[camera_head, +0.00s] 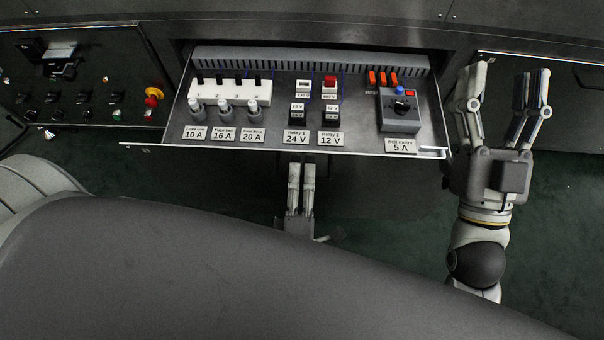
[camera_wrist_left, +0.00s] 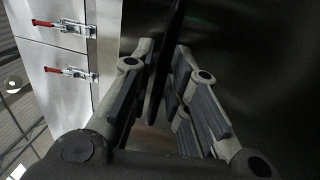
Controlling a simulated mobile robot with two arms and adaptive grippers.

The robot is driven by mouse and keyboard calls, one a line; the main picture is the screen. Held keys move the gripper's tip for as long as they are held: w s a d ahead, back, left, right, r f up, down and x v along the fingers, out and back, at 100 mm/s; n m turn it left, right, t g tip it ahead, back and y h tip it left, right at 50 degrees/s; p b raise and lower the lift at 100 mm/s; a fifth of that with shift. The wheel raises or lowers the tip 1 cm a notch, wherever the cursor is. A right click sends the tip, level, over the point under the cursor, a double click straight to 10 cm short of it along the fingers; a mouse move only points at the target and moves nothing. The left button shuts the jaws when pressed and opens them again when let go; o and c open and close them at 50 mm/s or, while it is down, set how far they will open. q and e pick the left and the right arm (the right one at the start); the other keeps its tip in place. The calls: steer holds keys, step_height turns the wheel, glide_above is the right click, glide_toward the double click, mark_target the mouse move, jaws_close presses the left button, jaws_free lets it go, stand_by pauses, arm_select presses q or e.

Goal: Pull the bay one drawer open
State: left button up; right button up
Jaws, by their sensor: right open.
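The drawer (camera_head: 270,136) stands pulled out of the dark cabinet, its inside and front edge showing in the head view. My left gripper (camera_head: 301,168) is at the middle of the drawer front, just below its edge, with its fingers close together. In the left wrist view a thin dark bar, seemingly the drawer handle (camera_wrist_left: 160,75), lies between the fingers of my left gripper (camera_wrist_left: 163,55). The handle is hidden in the head view. My right gripper (camera_head: 502,85) is open and empty, beside the drawer's right front corner.
The drawer holds fuses (camera_head: 224,105), relays (camera_head: 329,88) and a grey switch box (camera_head: 400,110) with a blue knob. A control panel (camera_head: 75,85) with a red button is at left. Another dark panel (camera_head: 570,105) is at right. Red-handled clamps (camera_wrist_left: 68,72) show in the left wrist view.

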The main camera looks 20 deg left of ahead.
arm_select(q)
steer(key=v, duration=0.7)
steer(key=shift+s, duration=0.2)
steer(key=shift+f, duration=0.1)
